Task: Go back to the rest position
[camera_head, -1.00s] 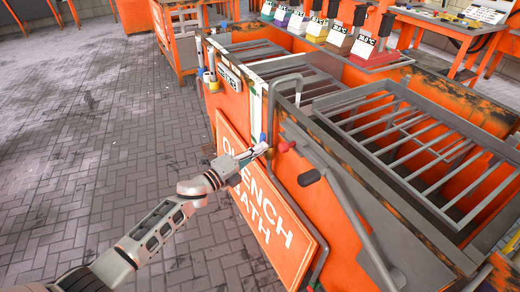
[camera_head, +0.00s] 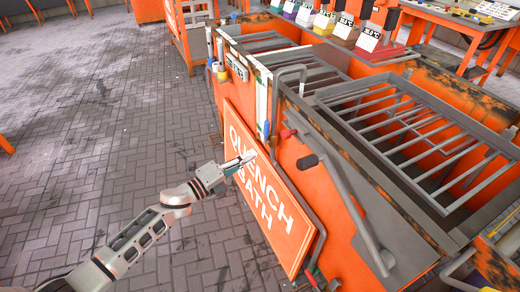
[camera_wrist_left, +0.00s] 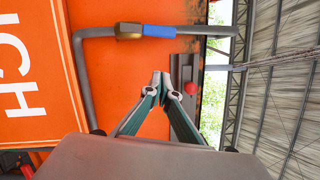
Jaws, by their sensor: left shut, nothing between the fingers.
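My left gripper (camera_head: 246,159) is in front of the orange quench bath (camera_head: 330,190), near its "QUENCH BATH" sign (camera_head: 265,195). In the left wrist view its two fingers (camera_wrist_left: 160,76) meet at the tips, shut and empty. A pipe with a blue sleeve (camera_wrist_left: 160,30) and a red knob (camera_wrist_left: 191,88) on the bath show beyond the fingertips. In the head view the red knob (camera_head: 288,133) is to the right of the gripper, apart from it. My right gripper is not in view.
A grey lever with a black grip (camera_head: 308,161) sticks out of the bath's side. Grey racks (camera_head: 400,120) lie over the bath. Several coloured labelled boxes (camera_head: 342,27) stand at its far edge. The paved floor (camera_head: 90,150) on the left is mostly clear.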

